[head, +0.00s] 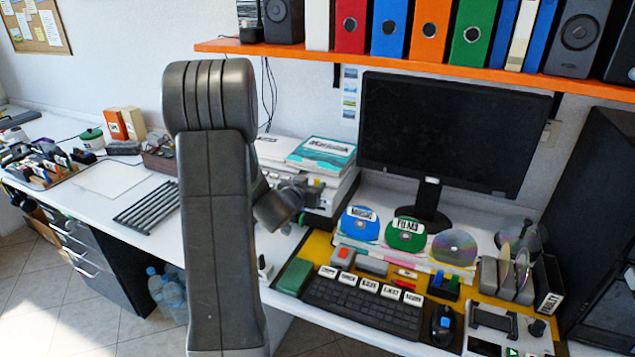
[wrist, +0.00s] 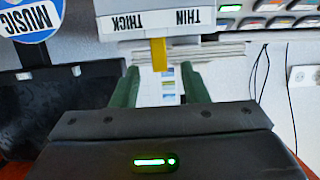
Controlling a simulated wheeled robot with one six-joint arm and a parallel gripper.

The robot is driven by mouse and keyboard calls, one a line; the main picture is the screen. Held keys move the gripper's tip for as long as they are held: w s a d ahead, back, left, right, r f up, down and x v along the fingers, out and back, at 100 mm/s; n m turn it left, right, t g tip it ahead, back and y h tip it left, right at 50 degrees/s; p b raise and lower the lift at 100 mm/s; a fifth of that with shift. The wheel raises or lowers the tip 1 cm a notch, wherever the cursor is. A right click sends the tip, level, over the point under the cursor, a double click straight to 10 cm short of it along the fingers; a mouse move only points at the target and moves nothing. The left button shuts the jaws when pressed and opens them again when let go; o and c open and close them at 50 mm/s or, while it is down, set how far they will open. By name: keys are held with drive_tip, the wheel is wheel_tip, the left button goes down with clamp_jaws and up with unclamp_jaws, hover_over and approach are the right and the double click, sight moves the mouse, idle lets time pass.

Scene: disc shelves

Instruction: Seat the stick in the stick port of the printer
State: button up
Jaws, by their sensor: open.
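The printer (head: 335,192), a pale box with books on top, stands on the desk left of the monitor, partly hidden by my arm. In the wrist view its pale front (wrist: 150,25) carries upside-down THIN and THICK labels. A yellow piece (wrist: 158,54), probably the stick, meets the edge below these labels; I cannot tell how deeply it sits. My gripper (wrist: 160,72) is open, with its two green fingers apart on either side of the yellow piece. In the head view the fingertips are too small to make out by the printer.
A dark monitor (head: 440,130) stands right of the printer. An orange shelf (head: 400,66) with binders hangs above. A black wire rack (head: 147,208) lies left of my arm.

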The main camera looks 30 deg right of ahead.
sight(316, 180)
drive_tip(key=v, duration=0.8)
drive_tip(key=shift+a+r, duration=0.15)
drive_tip(key=shift+a, duration=0.05)
drive_tip(key=x, duration=1.3)
drive_tip(key=shift+w+d, duration=0.1)
drive_tip(key=shift+d, duration=0.3)
drive_tip(key=shift+r+p, duration=0.1)
drive_tip(key=shift+p, duration=0.4)
